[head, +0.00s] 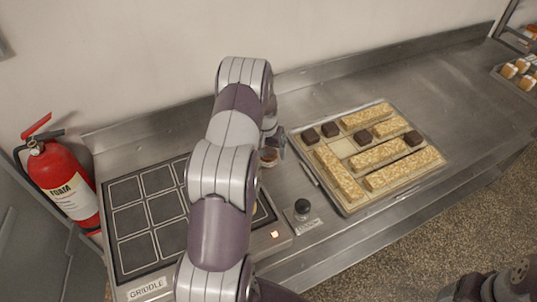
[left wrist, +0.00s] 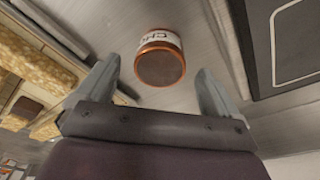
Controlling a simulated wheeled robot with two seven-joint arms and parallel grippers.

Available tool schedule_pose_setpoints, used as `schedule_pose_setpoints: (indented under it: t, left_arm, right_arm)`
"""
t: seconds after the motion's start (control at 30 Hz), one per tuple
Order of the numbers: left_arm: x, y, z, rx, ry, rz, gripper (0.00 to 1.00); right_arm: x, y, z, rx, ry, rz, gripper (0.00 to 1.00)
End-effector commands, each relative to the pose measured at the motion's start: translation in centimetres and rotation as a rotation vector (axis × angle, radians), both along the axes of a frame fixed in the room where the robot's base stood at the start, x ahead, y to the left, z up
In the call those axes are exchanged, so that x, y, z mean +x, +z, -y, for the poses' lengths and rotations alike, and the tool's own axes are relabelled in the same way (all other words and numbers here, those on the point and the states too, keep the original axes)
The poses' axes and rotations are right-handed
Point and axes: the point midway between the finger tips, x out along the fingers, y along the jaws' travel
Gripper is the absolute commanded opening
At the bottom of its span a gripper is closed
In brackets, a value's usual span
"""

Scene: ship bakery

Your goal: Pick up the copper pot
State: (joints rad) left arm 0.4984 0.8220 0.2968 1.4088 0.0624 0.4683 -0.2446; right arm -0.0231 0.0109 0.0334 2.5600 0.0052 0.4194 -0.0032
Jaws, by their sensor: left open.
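In the head view only a small part of the pot (head: 268,158) shows beside my left gripper (head: 277,145), and my left arm hides the rest.
A griddle (head: 122,255) lies left of the pot, partly behind my left arm. A tray (head: 345,211) of pale bars and dark cubes lies to the right. A red extinguisher (head: 65,180) is at far left. Bare counter (head: 445,95) extends right.

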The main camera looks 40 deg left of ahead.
Motion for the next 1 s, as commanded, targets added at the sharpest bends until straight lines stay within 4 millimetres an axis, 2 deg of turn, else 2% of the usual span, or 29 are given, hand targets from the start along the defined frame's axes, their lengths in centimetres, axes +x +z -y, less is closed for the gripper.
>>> schedule_pose_setpoints:
  t: [0.03,0.1,0.2,0.4,0.57,0.6,0.87,1.0]
  left_arm:
    - [0.2,-0.4,0.0,-0.002,0.0,-0.004,0.95]
    - [0.4,-1.7,-0.1,0.0,-0.001,-0.002,0.95]
    - [0.5,-2.7,-0.2,0.0,-0.001,0.0,0.95]
    - [0.6,-2.9,-0.2,0.0,0.0,0.001,0.95]
    - [0.6,-2.8,-0.2,0.0,0.0,0.001,0.42]
    - [0.6,-2.8,-0.2,0.0,0.0,0.001,0.29]
    - [0.6,-2.7,-0.2,0.001,0.0,0.002,0.28]
    - [0.7,-2.0,-0.2,0.002,0.0,0.004,0.28]
  right_arm:
    - [0.0,1.1,0.0,0.0,0.0,0.0,0.76]
    - [0.0,1.1,0.0,0.0,0.0,0.001,0.76]
    - [0.0,1.2,0.0,0.0,0.0,0.0,0.76]
    - [0.0,1.1,0.0,0.0,0.0,0.0,0.76]
    - [0.0,1.1,0.0,0.0,0.0,0.0,0.76]
    - [0.0,1.1,0.0,0.0,0.0,0.0,0.76]
    - [0.0,1.0,0.0,0.0,0.0,0.0,0.76]
    - [0.0,0.6,0.0,0.0,0.0,0.0,0.76]
